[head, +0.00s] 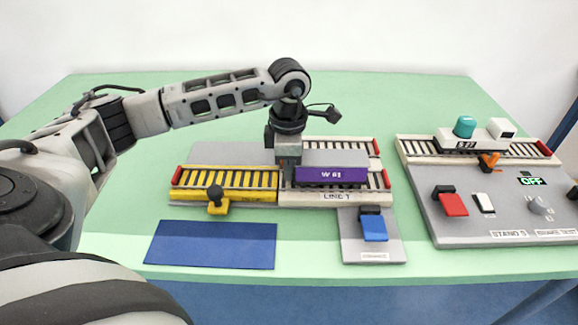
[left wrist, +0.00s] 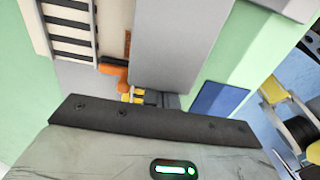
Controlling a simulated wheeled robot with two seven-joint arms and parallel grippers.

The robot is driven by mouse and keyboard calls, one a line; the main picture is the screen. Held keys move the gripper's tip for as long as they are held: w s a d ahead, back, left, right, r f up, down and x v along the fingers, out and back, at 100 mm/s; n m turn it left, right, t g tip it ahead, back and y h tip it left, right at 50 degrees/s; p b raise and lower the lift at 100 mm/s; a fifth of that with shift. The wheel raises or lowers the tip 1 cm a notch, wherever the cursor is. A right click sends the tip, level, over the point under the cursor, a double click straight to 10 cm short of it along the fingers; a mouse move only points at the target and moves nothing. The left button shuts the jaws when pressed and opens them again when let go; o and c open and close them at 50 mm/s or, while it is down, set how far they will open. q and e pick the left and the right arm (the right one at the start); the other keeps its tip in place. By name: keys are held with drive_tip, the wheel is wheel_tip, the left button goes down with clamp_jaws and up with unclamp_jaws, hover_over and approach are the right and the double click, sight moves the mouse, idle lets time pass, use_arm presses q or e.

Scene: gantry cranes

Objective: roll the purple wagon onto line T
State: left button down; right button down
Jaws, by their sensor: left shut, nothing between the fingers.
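The purple wagon (head: 335,174), marked W 61 and with a grey top, stands on the front right track (head: 360,196). The label on this track (head: 337,196) reads LINE followed by a small character, 1 or T. My left gripper (head: 287,180) points down, shut and empty, at the wagon's left end; I cannot tell whether it touches. The wagon's grey top seems to fill the upper middle of the left wrist view (left wrist: 180,40), where the fingertips are hidden. My right gripper is not in view.
A yellow track section (head: 245,180) with a black-knobbed lever (head: 216,196) adjoins on the left. A rear track (head: 348,146) runs behind the wagon. In front are a blue mat (head: 212,245) and a blue switch (head: 374,228). A grey control stand (head: 455,220) is at right.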

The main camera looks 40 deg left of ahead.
sight(269, 181)
use_arm(q)
drive_tip(key=s+a, duration=0.2)
drive_tip(key=a, duration=0.1)
drive_tip(key=shift+s+a+f+b, duration=0.1)
drive_tip(key=shift+s+a+b, duration=0.1)
drive_tip(key=shift+b, duration=0.1)
wheel_tip(269, 181, up, 10)
drive_tip(key=shift+d, duration=0.1)
